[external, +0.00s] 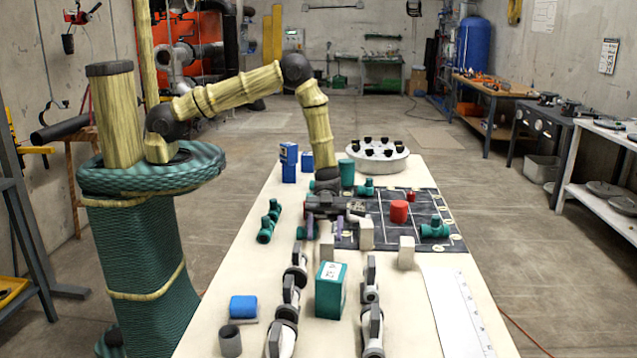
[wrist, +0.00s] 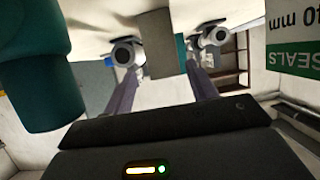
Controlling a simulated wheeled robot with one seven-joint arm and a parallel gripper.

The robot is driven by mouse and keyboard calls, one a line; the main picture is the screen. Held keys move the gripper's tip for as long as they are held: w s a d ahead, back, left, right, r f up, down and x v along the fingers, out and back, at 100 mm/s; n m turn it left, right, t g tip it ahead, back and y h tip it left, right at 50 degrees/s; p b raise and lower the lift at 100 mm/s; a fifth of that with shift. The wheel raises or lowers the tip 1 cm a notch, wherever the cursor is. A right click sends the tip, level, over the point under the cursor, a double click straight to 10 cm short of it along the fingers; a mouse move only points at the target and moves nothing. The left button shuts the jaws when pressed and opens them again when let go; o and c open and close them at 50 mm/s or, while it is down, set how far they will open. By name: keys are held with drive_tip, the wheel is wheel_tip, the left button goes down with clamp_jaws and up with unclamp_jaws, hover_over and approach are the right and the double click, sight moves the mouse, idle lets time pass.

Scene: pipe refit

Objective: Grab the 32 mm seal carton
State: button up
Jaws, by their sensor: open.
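No carton here shows a readable 32 mm mark. A teal carton (external: 330,292) with a white label stands in front of my gripper, between two rows of valves. Two blue cartons (external: 289,163) (external: 307,167) stand at the table's back left; their print is too small to read. In the wrist view, a green and white carton (wrist: 292,58) at top right shows upside-down "SEALS" and a size ending in "0 mm", partly cut off. My gripper (external: 325,232) is open, low over the table; its two purple fingers (wrist: 160,85) are apart with no carton between them.
Grey blocks (external: 366,235) (external: 406,252) stand close to my gripper. Rows of grey and white valves (external: 371,310) line the front. A red cylinder (external: 399,212) and teal fittings sit on or by the dark gridded mat (external: 425,205). A round white tray (external: 377,163) stands behind.

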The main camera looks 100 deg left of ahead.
sight(327, 251)
drive_tip(key=x, duration=0.1)
drive_tip(key=p+x, duration=0.1)
drive_tip(key=x, duration=0.2)
drive_tip(key=shift+w+d+r+p, duration=0.1)
drive_tip(key=shift+w+p, duration=0.25)
drive_tip(key=shift+d+f, duration=0.3)
drive_tip(key=shift+d, duration=0.15)
drive_tip(key=shift+c, duration=0.5)
drive_tip(key=c, duration=1)
